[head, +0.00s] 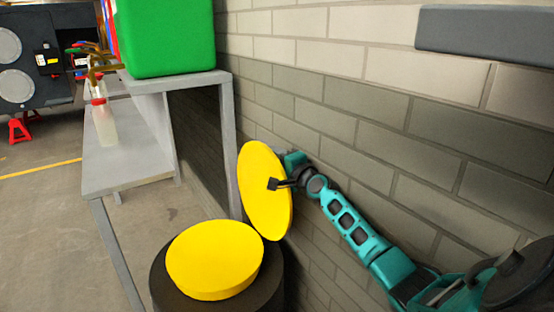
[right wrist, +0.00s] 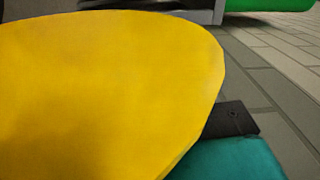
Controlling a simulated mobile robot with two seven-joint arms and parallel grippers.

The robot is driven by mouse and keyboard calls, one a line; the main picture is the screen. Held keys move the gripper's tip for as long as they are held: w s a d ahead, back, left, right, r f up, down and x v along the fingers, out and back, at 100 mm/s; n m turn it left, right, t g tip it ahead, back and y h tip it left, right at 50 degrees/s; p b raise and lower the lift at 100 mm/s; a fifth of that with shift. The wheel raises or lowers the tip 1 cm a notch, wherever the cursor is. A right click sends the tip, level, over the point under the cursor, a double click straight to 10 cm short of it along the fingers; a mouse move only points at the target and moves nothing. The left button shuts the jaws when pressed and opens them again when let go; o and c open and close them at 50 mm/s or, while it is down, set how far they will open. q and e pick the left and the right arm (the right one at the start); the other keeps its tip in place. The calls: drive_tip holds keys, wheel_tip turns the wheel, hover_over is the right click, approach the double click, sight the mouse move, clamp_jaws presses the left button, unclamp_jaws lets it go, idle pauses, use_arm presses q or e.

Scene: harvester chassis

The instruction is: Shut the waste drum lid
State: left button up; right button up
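The waste drum (head: 172,287) is dark and stands at the bottom centre of the head view, with a round yellow top surface (head: 214,258). The yellow round lid (head: 262,205) stands steeply tilted, almost upright, behind and to the right of the drum top, close to the wall. My right gripper (head: 281,184) reaches in from the right at the lid, a dark tip showing against its face. Whether it grips the lid is unclear. In the right wrist view the lid (right wrist: 100,90) fills most of the picture, beside a dark gripper part (right wrist: 230,120). My left gripper is not in view.
A brick wall (head: 330,90) runs close behind the lid and along my right arm. A grey bench (head: 130,160) stands left of the drum, with a green container (head: 168,38) and a bottle (head: 104,122) on it. Open floor (head: 50,230) lies at the left.

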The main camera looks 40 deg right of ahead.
drive_tip(key=c, duration=0.6)
drive_tip(key=shift+f, duration=0.1)
drive_tip(key=shift+a, duration=0.15)
